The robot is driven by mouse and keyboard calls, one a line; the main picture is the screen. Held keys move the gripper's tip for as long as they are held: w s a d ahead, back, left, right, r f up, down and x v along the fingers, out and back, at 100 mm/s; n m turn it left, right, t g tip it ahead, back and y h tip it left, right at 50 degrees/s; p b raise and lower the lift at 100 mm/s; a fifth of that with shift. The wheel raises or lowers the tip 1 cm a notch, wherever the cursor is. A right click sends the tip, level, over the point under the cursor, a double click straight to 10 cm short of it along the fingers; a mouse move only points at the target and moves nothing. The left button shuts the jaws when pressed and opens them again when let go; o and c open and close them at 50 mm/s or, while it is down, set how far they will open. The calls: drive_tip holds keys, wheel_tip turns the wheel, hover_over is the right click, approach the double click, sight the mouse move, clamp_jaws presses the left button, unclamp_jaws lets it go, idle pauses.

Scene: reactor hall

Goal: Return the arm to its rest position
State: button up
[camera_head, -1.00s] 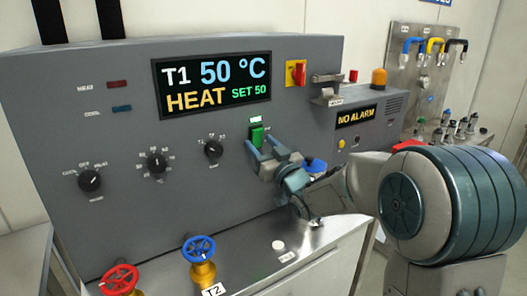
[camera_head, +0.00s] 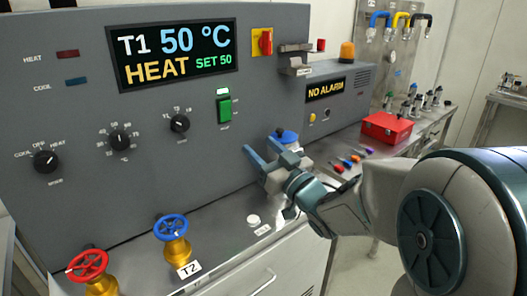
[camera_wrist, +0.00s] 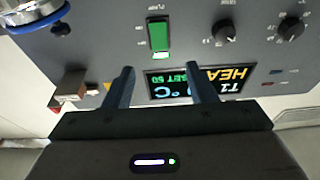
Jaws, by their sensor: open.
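My gripper (camera_head: 267,157) is open and empty in the head view. It is in front of the grey control panel (camera_head: 70,105), below and to the right of the green rocker switch (camera_head: 225,111). In the wrist view my two blue fingers (camera_wrist: 161,90) are spread apart, with nothing between them but the panel behind. The green switch (camera_wrist: 159,36) shows there beyond the fingers, with a lit lamp at its edge. My arm reaches in from the right of the head view. The display (camera_head: 175,53) reads T1 50 °C, HEAT, SET 50.
A blue valve wheel (camera_head: 171,227) and a red one (camera_head: 87,265) stand on the bench at lower left. A blue-topped item (camera_head: 286,136) is close behind my gripper. A red toolbox (camera_head: 386,127) is on the bench at right. Black knobs (camera_head: 121,139) are on the panel.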

drive_tip(key=shift+w+d, duration=0.1)
drive_tip(key=s+d+f+m+g+h+p, duration=0.1)
drive_tip(key=s+d+f+m+g+h, duration=0.4)
drive_tip(key=d+f+h, duration=0.55)
drive_tip(key=s+f+m+g+h+p, duration=0.1)
drive_tip(key=s+g, duration=0.8)
drive_tip(key=s, duration=0.9)
wheel_tip(320, 180, down, 2)
drive_tip(key=shift+a+m+g, duration=0.3)
drive_tip(key=shift+a+m, duration=0.1)
drive_tip(key=shift+m, duration=0.1)
idle(2.5)
